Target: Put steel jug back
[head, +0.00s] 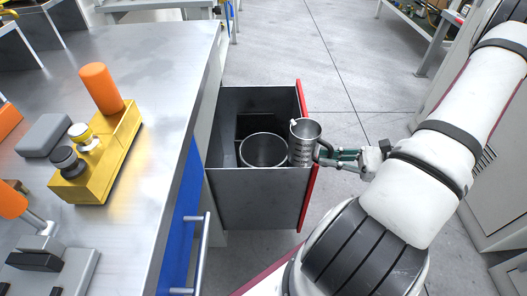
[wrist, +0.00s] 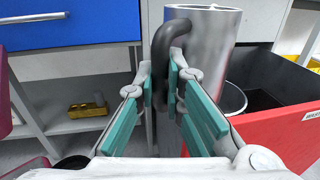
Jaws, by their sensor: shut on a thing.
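The steel jug (head: 304,144) is upright at the right side of an open drawer (head: 250,200) with a red front (head: 304,100). In the head view it overlaps the drawer's inside and red front, so I cannot tell its exact height. My gripper (head: 326,155) comes from the right and is shut on the jug's dark handle. In the wrist view the jug (wrist: 208,45) stands large ahead, with its handle (wrist: 165,60) between the green fingers of my gripper (wrist: 165,98). The jug's lower part is partly hidden by the fingers.
A round metal pot (head: 263,150) is inside the drawer, beside the jug; a dark box (head: 252,124) is behind it. The steel bench (head: 160,60) on the left carries a yellow block (head: 100,150) with an orange handle. Open floor (head: 345,60) lies beyond the drawer.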

